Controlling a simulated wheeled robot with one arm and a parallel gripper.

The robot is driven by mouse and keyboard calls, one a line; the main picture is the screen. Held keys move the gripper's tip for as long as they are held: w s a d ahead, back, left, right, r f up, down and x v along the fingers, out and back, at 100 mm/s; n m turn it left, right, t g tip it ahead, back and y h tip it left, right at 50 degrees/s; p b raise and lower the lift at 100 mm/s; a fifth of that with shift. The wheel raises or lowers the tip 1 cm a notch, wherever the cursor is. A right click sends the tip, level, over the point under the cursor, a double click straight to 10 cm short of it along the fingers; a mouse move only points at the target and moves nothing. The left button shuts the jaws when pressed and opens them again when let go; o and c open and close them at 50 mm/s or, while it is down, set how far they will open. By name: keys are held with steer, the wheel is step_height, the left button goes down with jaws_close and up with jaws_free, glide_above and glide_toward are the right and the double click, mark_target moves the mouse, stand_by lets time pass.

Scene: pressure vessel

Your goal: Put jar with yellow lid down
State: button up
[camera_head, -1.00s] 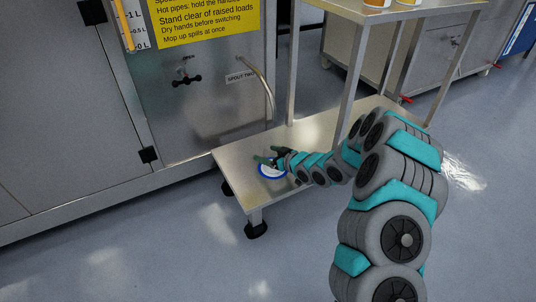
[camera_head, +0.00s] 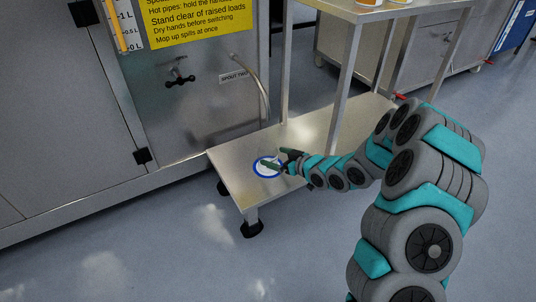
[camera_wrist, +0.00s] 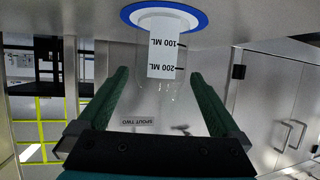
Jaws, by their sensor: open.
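A clear, see-through jar (camera_wrist: 163,60) with a white label marked 100 ML and 200 ML shows upside down in the wrist view. Its base is on a white disc with a blue rim (camera_wrist: 128,15) on the low shelf. In the head view the disc (camera_head: 258,172) lies near the shelf's left front corner, and the jar is hard to make out there. I see no yellow lid. My gripper (camera_head: 274,158) is open, also in the wrist view (camera_wrist: 158,75), with a green finger on either side of the jar and visible gaps. How deep the jar sits between them I cannot tell.
The low metal shelf (camera_head: 300,138) is bare right of the disc. Its posts and an upper shelf (camera_head: 415,12) with cups stand behind my arm. A curved spout pipe (camera_head: 264,88) labelled SPOUT TWO hangs from the steel vessel behind the disc.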

steer(key=shift+v, duration=2.2)
steer(key=shift+d, duration=0.1)
steer(key=s+d+r+m+g+h, duration=0.2)
steer(key=s+d+r+h, duration=0.25)
steer(key=s+d, duration=0.35)
steer(key=s+d+r+m+g+h, duration=0.2)
steer(key=s+d+r+m+h, duration=0.15)
steer(key=s+d+h, duration=0.35)
steer(key=s+r+m+g+y, duration=0.1)
steer(key=s+r+m+g, duration=0.1)
steer(key=s, duration=1.3)
steer(key=s+r+m+g, duration=0.2)
steer(key=s+r+g, duration=0.3)
steer(key=s, duration=1)
steer(key=shift+a+r+y, duration=0.35)
steer(key=shift+a+r, duration=0.1)
